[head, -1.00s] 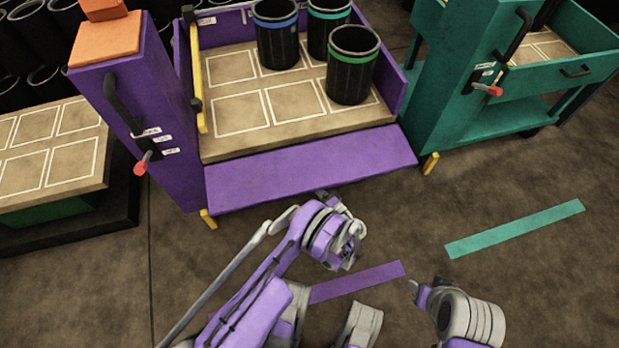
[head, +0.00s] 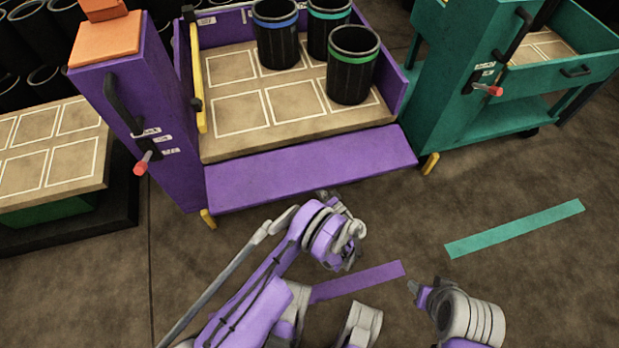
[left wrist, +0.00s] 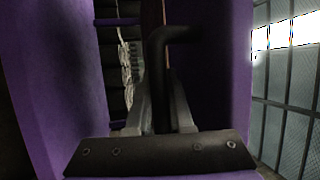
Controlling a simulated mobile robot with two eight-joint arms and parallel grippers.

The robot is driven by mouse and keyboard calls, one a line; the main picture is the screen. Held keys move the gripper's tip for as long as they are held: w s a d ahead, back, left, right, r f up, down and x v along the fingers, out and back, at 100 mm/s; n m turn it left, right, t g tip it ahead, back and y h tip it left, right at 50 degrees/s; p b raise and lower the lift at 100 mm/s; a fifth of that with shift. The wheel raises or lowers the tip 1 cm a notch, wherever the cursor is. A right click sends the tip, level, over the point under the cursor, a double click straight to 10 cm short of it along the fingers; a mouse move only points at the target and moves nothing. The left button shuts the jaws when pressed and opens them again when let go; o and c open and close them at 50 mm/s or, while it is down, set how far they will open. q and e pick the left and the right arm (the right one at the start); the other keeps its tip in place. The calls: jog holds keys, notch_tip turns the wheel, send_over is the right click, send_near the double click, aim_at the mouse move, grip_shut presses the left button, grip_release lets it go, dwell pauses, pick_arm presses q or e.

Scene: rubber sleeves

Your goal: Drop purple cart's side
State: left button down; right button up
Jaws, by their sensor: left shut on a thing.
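The purple cart (head: 150,110) stands at the upper left of the head view. Its front side panel (head: 310,168) lies below the front edge of the tan deck, facing me. My left gripper (head: 326,196) is at the panel's lower edge, partly hidden by its own wrist. In the left wrist view its grey fingers (left wrist: 160,112) are shut around a dark bent handle (left wrist: 168,40) between purple surfaces. My right gripper (head: 416,289) is low in the head view, over the floor and apart from the cart; its jaw opening is unclear.
Several black sleeves with coloured bands (head: 352,68) stand on the deck (head: 235,140). A teal cart (head: 455,85) is close on the right. A tan-topped stand (head: 50,165) is at the left. Purple (head: 358,280) and teal (head: 515,228) strips mark open floor.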

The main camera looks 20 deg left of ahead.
pick_arm(q)
jog(key=shift+r, duration=0.1)
jog(key=shift+s+d+r+m+g+h+p, duration=0.2)
jog(key=shift+r+g+h+p, duration=0.1)
jog(key=shift+r+h+p, duration=0.25)
jog(key=shift+s+d+r+m+g+h+p, duration=0.1)
jog(key=shift+s+r+m+g+h+p, duration=0.1)
jog(key=shift+r+g+h+p, duration=0.3)
jog(key=shift+f, duration=0.1)
jog(key=c, duration=1.1)
grip_release()
jog(key=shift+w, duration=0.1)
jog(key=v, duration=0.3)
jog(key=p+v, duration=0.1)
jog(key=v, duration=0.6)
jog(key=shift+s+d+f+p, duration=0.25)
jog(key=shift+s+f+p, duration=0.05)
jog(key=shift+p, duration=0.1)
